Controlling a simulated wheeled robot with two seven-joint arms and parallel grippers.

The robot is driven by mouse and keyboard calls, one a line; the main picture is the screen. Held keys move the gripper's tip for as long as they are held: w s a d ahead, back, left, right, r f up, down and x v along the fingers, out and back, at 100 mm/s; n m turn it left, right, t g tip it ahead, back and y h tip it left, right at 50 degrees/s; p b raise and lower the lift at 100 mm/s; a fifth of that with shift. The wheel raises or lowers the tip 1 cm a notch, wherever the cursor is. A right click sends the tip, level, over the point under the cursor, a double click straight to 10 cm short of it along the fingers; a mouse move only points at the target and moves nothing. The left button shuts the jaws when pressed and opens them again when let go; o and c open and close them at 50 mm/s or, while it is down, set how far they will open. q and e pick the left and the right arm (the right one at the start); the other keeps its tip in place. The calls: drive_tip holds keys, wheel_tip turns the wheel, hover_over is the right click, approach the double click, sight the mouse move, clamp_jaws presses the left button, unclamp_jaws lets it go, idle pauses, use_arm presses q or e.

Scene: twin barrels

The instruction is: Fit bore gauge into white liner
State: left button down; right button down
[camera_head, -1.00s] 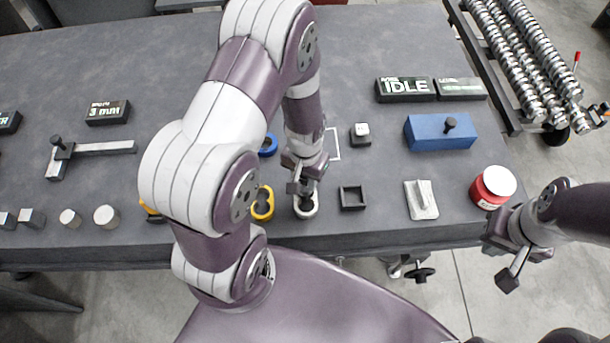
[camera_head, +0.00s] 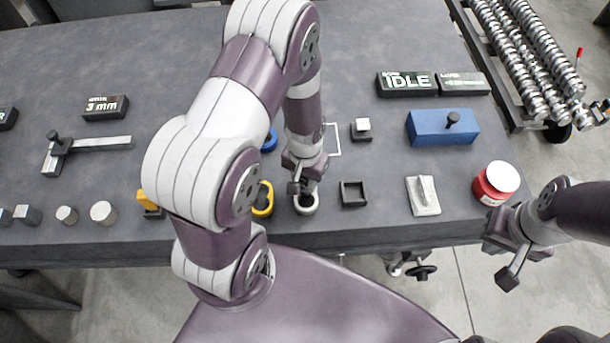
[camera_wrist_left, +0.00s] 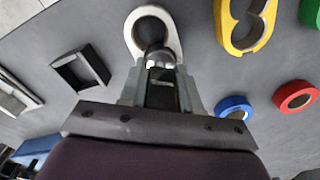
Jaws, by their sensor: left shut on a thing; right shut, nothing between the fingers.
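The white liner (camera_head: 306,207) is an open ring near the table's front edge; it also shows at the top of the left wrist view (camera_wrist_left: 132,32). My left gripper (camera_head: 300,187) is right over its far side, pointing down. In the left wrist view my left gripper (camera_wrist_left: 160,78) is shut on a small dark piece with a pale shiny part, seemingly the bore gauge (camera_wrist_left: 156,58). Its end overlaps the liner's near rim; I cannot tell whether it is inside the bore. My right gripper (camera_head: 500,262) is shut and empty, beyond the table's front right.
A yellow twin-ring piece (camera_head: 268,200) stands close left of the liner, and a black square tray (camera_head: 342,196) close right. A blue ring (camera_wrist_left: 233,106) and a red ring (camera_wrist_left: 295,96) lie nearby. A grey block (camera_head: 423,196) and red jar (camera_head: 496,183) are further right.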

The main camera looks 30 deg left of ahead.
use_arm(q)
drive_tip(key=shift+f+b, duration=0.35)
drive_tip(key=shift+f, duration=0.25)
drive_tip(key=c, duration=0.7)
unclamp_jaws()
wheel_tip(320, 180, up, 13)
drive_tip(key=shift+f+p, duration=0.1)
drive_tip(key=shift+p, duration=0.5)
